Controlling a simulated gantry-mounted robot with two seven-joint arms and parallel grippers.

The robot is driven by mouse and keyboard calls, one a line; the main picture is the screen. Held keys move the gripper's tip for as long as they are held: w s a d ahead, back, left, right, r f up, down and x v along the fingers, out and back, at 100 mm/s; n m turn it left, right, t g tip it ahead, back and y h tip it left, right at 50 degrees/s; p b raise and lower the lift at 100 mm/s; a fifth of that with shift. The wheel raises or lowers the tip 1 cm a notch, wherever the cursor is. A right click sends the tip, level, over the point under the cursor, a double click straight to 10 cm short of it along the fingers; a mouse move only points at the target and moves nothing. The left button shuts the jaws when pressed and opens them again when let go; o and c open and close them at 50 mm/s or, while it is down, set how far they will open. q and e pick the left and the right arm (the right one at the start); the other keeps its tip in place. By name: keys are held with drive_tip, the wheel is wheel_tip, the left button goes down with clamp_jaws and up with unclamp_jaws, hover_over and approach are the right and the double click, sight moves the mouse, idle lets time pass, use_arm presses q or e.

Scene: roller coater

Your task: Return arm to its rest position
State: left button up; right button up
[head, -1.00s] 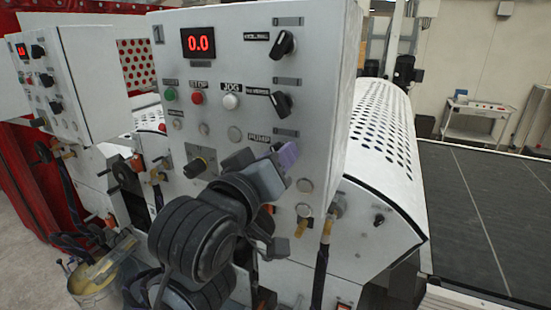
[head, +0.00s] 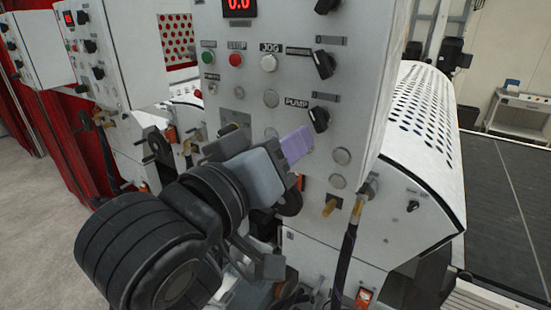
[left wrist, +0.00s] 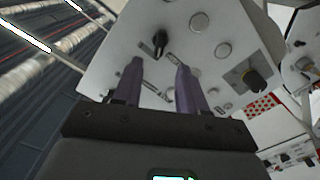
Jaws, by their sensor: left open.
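My left gripper (head: 299,144) has purple fingers and is in front of the white control panel (head: 215,100), low and left of the black PUMP knob (head: 318,119). In the left wrist view the two fingers (left wrist: 160,72) are apart with nothing between them. A black knob (left wrist: 160,43) on the panel is just beyond their tips, with a visible gap. My left arm's dark links cover the lower left of the head view. My right gripper is not in view.
The panel carries a red display (head: 239,6), a red STOP button (head: 235,60) and a white JOG button (head: 268,63). A perforated white cover (head: 430,100) is behind at right. A hose (head: 345,255) hangs below the panel. Grey floor is open at left.

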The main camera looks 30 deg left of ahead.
use_arm(q)
drive_tip(key=shift+s, duration=0.85)
wheel_tip(320, 180, down, 29)
drive_tip(key=a+n+g+p, duration=0.1)
drive_tip(key=g+p, duration=0.5)
drive_tip(key=g, duration=0.3)
drive_tip(key=s+a+f+m+g+p, duration=0.2)
drive_tip(key=s+f+m, duration=0.2)
drive_tip(key=s+f, duration=0.4)
drive_tip(key=s+a+f+m+g+y+p, duration=0.1)
drive_tip(key=s+a+f+m+g+p, duration=0.1)
drive_tip(key=s+f, duration=0.7)
drive_tip(key=shift+s+f+m+g, duration=0.35)
drive_tip(key=shift+m+g, duration=0.35)
drive_tip(key=shift+m, duration=0.5)
